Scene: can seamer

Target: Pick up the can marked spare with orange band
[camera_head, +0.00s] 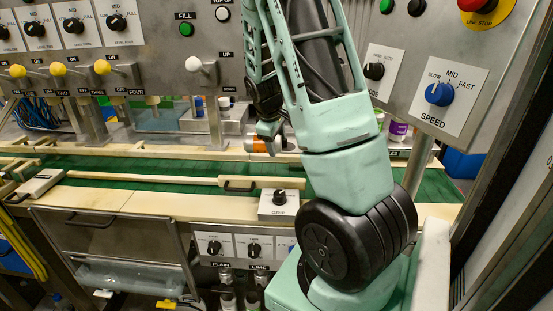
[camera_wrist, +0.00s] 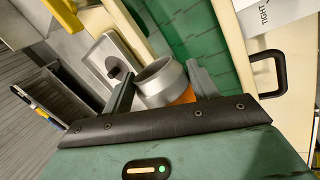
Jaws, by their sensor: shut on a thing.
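The can with the orange band (camera_wrist: 157,84) is between the two fingers of my gripper (camera_wrist: 158,72) in the wrist view. It is a silver can with its round end toward the upper left and the orange band partly hidden by my right finger. The fingers are shut on it. In the head view, the can (camera_head: 256,146) shows small, with an orange part, at my gripper (camera_head: 268,136) above the green conveyor belt. My arm hides part of it. The word spare cannot be read on it.
The green belt (camera_head: 150,167) runs across with cream rails along it. A GRIP knob box (camera_head: 279,205) stands at the near rail. The grey control panel (camera_head: 160,48) with switches stands behind. Purple (camera_head: 398,130) and white containers stand behind the belt. A black handle (camera_wrist: 267,73) sits at the right in the wrist view.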

